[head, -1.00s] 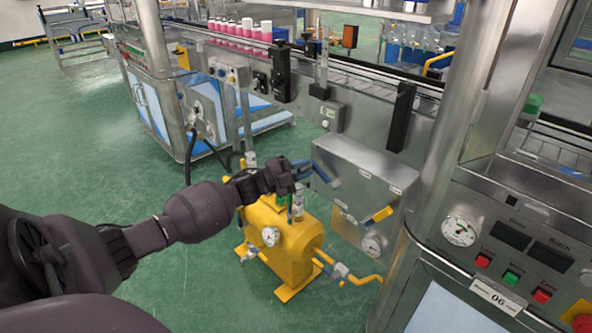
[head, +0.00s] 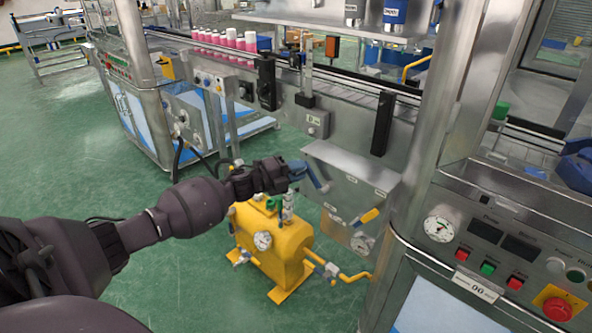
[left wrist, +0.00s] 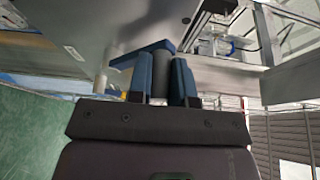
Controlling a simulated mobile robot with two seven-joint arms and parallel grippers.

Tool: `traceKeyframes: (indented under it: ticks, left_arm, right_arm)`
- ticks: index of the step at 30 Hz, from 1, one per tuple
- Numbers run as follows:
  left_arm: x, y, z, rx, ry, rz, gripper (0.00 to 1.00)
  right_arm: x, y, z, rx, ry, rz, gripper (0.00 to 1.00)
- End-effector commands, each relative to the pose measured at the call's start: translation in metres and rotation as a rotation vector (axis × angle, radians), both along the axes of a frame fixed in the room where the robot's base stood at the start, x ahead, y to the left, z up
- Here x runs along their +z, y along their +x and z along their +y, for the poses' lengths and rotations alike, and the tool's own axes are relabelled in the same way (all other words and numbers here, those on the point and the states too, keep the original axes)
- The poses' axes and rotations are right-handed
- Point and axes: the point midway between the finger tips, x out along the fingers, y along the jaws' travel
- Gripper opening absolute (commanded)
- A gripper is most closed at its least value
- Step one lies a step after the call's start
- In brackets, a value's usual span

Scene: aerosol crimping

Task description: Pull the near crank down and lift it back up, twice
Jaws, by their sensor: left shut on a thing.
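The near crank is a blue arm (head: 316,177) with a dark round grip, on the left side of a steel box. My left gripper (head: 294,172) is at the outer end of this crank. In the left wrist view, its two blue fingers (left wrist: 161,82) are shut on the dark grip (left wrist: 160,70), one on each side. The blue crank arm (left wrist: 143,54) runs across beyond the fingertips. The fingers partly hide the grip in the head view. My right gripper is not in view.
A yellow tank (head: 290,252) with gauge and pipe stands below my left gripper. A control panel (head: 500,250) is at the right. Pink-and-white cans (head: 225,42) stand on the conveyor behind. Green floor is open at left.

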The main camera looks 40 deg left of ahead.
Motion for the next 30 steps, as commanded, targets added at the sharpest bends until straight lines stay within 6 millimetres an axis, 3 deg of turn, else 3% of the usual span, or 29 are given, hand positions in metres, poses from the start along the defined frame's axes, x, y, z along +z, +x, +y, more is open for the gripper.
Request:
traceKeyframes:
  ticks: [5, 6, 11, 30]
  left_arm:
    - [0.0068, 0.0024, -0.0050, -0.009, -0.003, -0.013, 0.00]
    - [0.0068, 0.0024, -0.0051, -0.010, -0.003, -0.013, 0.21]
    - [0.0063, 0.0023, -0.0052, -0.010, -0.004, -0.012, 0.45]
    - [0.0025, -0.0025, -0.0009, -0.005, -0.004, -0.005, 0.45]
  right_arm:
    - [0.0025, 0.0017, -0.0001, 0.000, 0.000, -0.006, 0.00]
    - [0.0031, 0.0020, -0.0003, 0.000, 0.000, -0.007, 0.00]
    - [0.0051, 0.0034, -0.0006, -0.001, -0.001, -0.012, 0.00]
    - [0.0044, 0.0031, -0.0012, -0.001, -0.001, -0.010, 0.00]
